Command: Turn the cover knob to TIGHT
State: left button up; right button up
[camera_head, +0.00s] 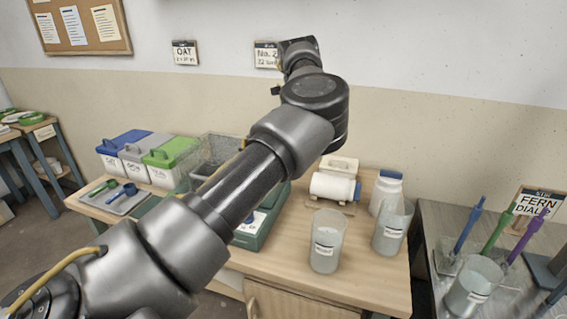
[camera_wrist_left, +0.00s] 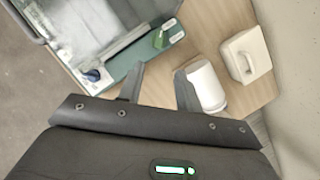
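A green machine body (camera_wrist_left: 124,66) shows in the wrist view, up and left of my left gripper. On it is a small dark blue knob (camera_wrist_left: 92,75) against a white plate; its setting is too small to read. A small green part (camera_wrist_left: 160,40) with a pale face sits farther right on it. In the head view the green body (camera_head: 283,204) is partly hidden behind my left arm. My left gripper (camera_wrist_left: 158,80) has its two fingers apart with nothing between them. It is apart from the knob. My right gripper is not in view.
A white cylinder (camera_wrist_left: 206,86) is close to my right-hand finger in the wrist view, with a white handled container (camera_wrist_left: 246,56) beyond it. Two clear labelled jugs (camera_head: 327,242) (camera_head: 392,230) stand on the wooden bench (camera_head: 300,268). Lidded bins (camera_head: 165,165) stand at the left.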

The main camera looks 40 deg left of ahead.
pick_arm(q)
jog(key=p+x, duration=0.1)
jog(key=x, duration=0.9)
jog(key=shift+a+f, duration=0.2)
jog(key=shift+f, duration=0.05)
grip_shut()
